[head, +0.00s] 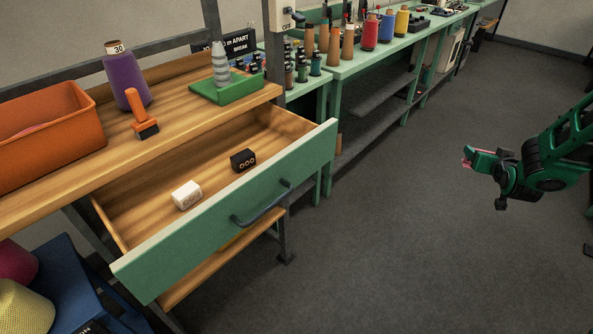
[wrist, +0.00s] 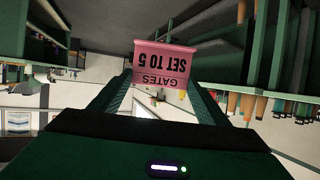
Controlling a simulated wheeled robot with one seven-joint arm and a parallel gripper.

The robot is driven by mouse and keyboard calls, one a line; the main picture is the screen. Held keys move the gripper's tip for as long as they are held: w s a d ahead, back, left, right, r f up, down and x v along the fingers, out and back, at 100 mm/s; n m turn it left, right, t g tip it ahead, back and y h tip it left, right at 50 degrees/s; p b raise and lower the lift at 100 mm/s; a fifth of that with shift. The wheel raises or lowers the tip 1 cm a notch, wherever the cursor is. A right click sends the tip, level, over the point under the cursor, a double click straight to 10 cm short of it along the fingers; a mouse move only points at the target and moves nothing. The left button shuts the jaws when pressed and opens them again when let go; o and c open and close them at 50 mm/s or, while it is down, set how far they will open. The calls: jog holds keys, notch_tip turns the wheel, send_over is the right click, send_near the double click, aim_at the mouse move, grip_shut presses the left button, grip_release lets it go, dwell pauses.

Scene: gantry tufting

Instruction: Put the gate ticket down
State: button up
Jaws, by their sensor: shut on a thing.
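The gate ticket is a pink card reading "GATES SET TO 5", upside down in the wrist view (wrist: 163,64). My gripper (wrist: 163,85) is shut on it, with a green finger on each side. In the head view my gripper (head: 468,158) is at the right, out over the grey floor. Only a small pink bit of the ticket shows at its tip there. The gripper is well apart from the bench and the open drawer.
An open green-fronted drawer (head: 225,215) holds a white block (head: 186,195) and a black block (head: 243,160). The wooden bench top (head: 185,120) carries an orange bin (head: 45,150), a purple cone (head: 126,80), an orange-handled stamp (head: 143,115) and a green tray (head: 228,95). Open floor lies between.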

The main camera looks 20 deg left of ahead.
jog(key=shift+a, duration=0.6)
jog(key=s+a+r+n+g+y, duration=0.15)
jog(key=a+r, duration=0.25)
jog(key=a, duration=0.7)
jog(key=s+a+r+n+y, duration=0.1)
jog(key=a+r+n+y, duration=0.25)
jog(key=a, duration=0.75)
jog(key=s+a+r+n+y, duration=0.15)
jog(key=a+r, duration=0.35)
jog(key=a, duration=0.6)
jog(key=s+a+r+n+g+y, duration=0.35)
jog(key=s+a+r, duration=0.45)
jog(key=s+a, duration=0.45)
jog(key=s+a+r+n+g+y, duration=0.35)
jog(key=s+a+r, duration=0.35)
jog(key=s+a, duration=0.6)
jog(key=shift+h, duration=0.35)
jog(key=shift+w+d+f, duration=1.05)
jog(key=shift+d+f, duration=0.6)
jog(key=shift+f, duration=0.1)
jog(key=shift+w+d+f, duration=1.1)
jog(key=shift+d+f, duration=0.55)
jog(key=shift+f, duration=0.15)
jog(key=shift+w+d+f, duration=1.05)
jog(key=shift+d+f, duration=0.6)
jog(key=shift+f, duration=0.1)
jog(key=shift+f, duration=0.65)
jog(key=o, duration=1)
